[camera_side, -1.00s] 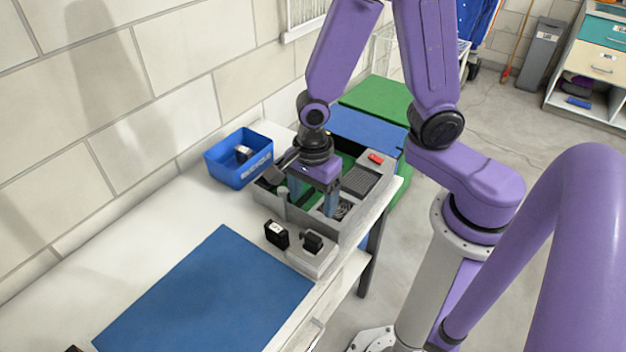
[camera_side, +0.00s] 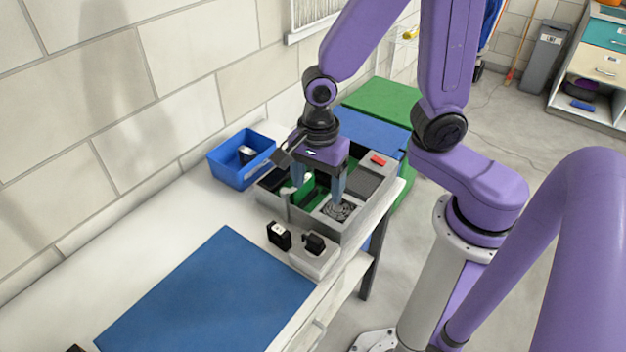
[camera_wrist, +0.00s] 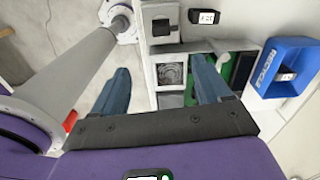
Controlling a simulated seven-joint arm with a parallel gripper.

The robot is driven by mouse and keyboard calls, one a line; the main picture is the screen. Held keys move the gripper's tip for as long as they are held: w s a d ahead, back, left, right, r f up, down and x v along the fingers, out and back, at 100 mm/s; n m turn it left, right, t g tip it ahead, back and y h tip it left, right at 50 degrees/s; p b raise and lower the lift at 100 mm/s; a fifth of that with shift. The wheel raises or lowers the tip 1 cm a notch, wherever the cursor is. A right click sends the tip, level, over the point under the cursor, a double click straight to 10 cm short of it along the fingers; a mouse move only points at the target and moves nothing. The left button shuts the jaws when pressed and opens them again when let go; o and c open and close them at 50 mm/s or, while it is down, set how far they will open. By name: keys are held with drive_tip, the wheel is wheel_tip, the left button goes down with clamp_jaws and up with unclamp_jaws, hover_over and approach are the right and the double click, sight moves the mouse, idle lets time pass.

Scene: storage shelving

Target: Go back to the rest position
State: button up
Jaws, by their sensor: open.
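My gripper (camera_side: 318,182) is above the grey divided tray (camera_side: 357,221) on the white table. Its two blue fingers are spread apart with nothing visible between them. In the wrist view my gripper (camera_wrist: 160,90) also shows open, one finger over the tray and the other over the floor. The tray holds a round dark coiled-looking part (camera_side: 338,210), green boards (camera_side: 312,188) and a red piece (camera_side: 378,160) in separate compartments. Parts of the tray are hidden behind the fingers.
A blue recycle bin (camera_side: 226,171) with a small labelled item inside stands left of the tray. A black labelled box (camera_side: 279,236) and a white block with a black part (camera_side: 314,254) stand in front. A blue mat (camera_side: 208,295) lies clear. Green and blue surfaces (camera_side: 381,100) stand behind.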

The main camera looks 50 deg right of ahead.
drive_tip(key=s+d+r+n, duration=0.2)
drive_tip(key=s+n, duration=0.4)
drive_tip(key=n, duration=0.8)
drive_tip(key=s+d+r+n, duration=0.3)
drive_tip(key=s+r+n, duration=0.2)
drive_tip(key=n, duration=1)
drive_tip(key=shift+s+d, duration=0.15)
drive_tip(key=shift+s, duration=0.25)
